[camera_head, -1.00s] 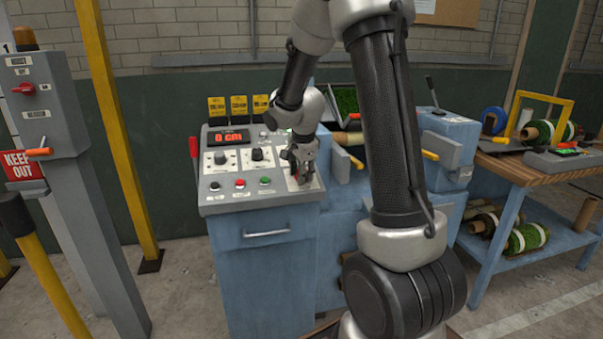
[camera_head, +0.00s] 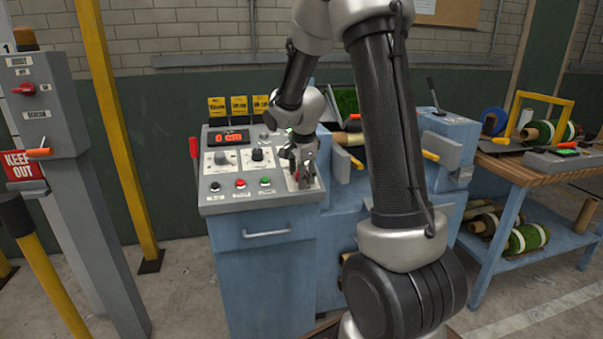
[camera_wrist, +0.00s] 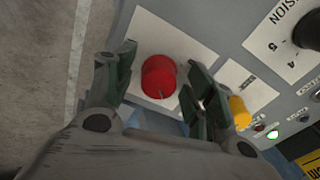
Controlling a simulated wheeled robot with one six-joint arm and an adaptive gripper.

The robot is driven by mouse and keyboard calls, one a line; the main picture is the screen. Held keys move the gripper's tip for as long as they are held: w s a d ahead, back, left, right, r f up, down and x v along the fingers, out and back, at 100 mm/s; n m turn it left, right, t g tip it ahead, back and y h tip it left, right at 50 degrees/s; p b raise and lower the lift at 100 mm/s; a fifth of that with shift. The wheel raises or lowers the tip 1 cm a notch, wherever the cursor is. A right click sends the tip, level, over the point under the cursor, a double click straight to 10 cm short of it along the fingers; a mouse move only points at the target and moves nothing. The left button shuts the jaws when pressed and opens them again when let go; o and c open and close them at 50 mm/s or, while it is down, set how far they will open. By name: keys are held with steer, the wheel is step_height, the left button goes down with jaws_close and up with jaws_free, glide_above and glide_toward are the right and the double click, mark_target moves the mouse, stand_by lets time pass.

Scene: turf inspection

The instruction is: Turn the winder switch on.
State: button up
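A round red rotary knob (camera_wrist: 160,76) sits on a white plate in the wrist view, with a small pale mark on its face. I take it to be the winder switch, but no label on it is readable. My gripper (camera_wrist: 158,70) is open, with one dark finger on each side of the knob and gaps showing beside it. In the head view my gripper (camera_head: 302,178) points down at the right end of the blue machine's sloped control panel (camera_head: 216,196). There it mostly hides the knob.
The panel carries a red display (camera_head: 229,137) reading 0 cm, two black dials, and red (camera_head: 240,184) and green (camera_head: 265,183) buttons to the left of my gripper. A yellow knob (camera_wrist: 240,111) is close to the right finger. A grey post (camera_head: 80,190) stands at left.

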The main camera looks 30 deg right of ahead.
steer(key=v, duration=1.2)
stand_by(0.3)
steer(key=s+a+r+n+y, duration=0.1)
steer(key=s+a+n, duration=0.1)
steer(key=s+n, duration=0.7)
steer(key=s+a+r+n, duration=0.1)
steer(key=s+a+n, duration=0.2)
steer(key=s+n, duration=0.7)
steer(key=s, duration=0.8)
steer(key=shift+r+t+y, duration=0.3)
steer(key=shift+y, duration=0.1)
